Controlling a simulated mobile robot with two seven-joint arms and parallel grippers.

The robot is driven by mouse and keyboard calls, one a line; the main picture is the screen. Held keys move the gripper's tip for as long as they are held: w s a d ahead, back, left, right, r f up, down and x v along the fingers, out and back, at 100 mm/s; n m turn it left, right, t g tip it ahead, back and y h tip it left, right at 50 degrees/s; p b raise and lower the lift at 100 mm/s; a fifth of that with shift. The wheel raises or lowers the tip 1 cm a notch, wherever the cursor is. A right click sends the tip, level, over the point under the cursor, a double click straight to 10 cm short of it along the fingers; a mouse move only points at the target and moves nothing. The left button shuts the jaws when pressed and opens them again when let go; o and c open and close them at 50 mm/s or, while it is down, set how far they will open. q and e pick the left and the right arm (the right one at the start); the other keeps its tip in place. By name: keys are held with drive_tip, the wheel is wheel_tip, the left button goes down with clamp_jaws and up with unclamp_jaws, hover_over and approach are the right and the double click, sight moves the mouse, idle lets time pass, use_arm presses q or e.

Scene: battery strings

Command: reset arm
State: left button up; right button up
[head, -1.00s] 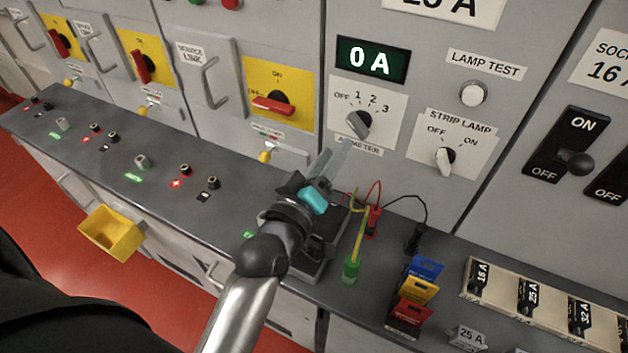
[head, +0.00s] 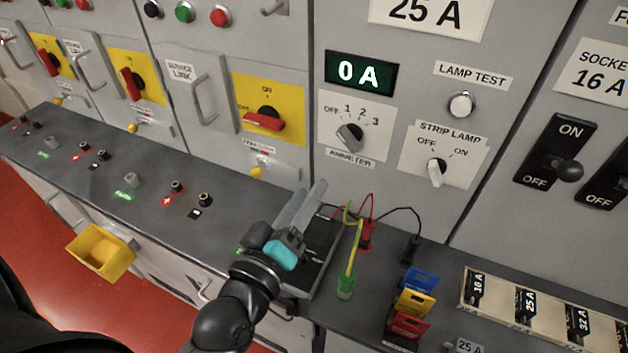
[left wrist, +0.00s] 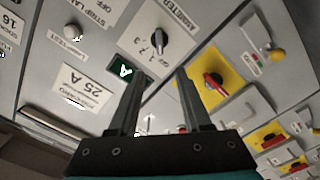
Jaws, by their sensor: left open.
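My left gripper (head: 303,204) comes up from the bottom in the head view, over the dark bench. Its two grey fingers point up toward the panel, below the ammeter knob (head: 349,136). In the left wrist view its fingers (left wrist: 155,100) stand apart with nothing between them. The panel face shows beyond the fingers there, with the ammeter knob (left wrist: 158,39) and a red switch on a yellow plate (left wrist: 213,82). My right gripper is not in view.
A bench (head: 150,215) with sockets runs below the panel. Thin red, black and yellow-green leads (head: 356,235) stand close right of my gripper. Blue, yellow and red holders (head: 415,300) and a fuse rack (head: 545,310) lie farther right. A yellow bin (head: 100,252) hangs at the bench front.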

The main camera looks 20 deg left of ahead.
use_arm(q)
drive_tip(key=s+d+f+m+g+h, duration=0.1)
drive_tip(key=s+f+m+g, duration=0.35)
drive_tip(key=f, duration=0.25)
drive_tip(key=s+d+f+m+g, duration=0.1)
drive_tip(key=s+f+m+g, duration=0.2)
drive_tip(key=f+m+g, duration=0.25)
drive_tip(key=s+a+f+g+y, duration=0.1)
drive_tip(key=s+a+f+g, duration=0.2)
drive_tip(key=s+g, duration=0.25)
drive_tip(key=s+f+m+b, duration=0.1)
drive_tip(key=s+f+b, duration=0.15)
drive_tip(key=f, duration=1.15)
drive_tip(key=s+f+b, duration=0.1)
drive_tip(key=f+b, duration=0.2)
drive_tip(key=f, duration=1.1)
drive_tip(key=s+a+f+g+b, duration=0.1)
drive_tip(key=s+f+b, duration=0.4)
drive_tip(key=s+f, duration=0.9)
wheel_tip(320, 180, down, 4)
drive_tip(key=shift+s+a+f+y, duration=0.25)
drive_tip(key=shift+s+a+y, duration=0.05)
drive_tip(key=shift+a, duration=0.3)
drive_tip(key=shift+g, duration=0.25)
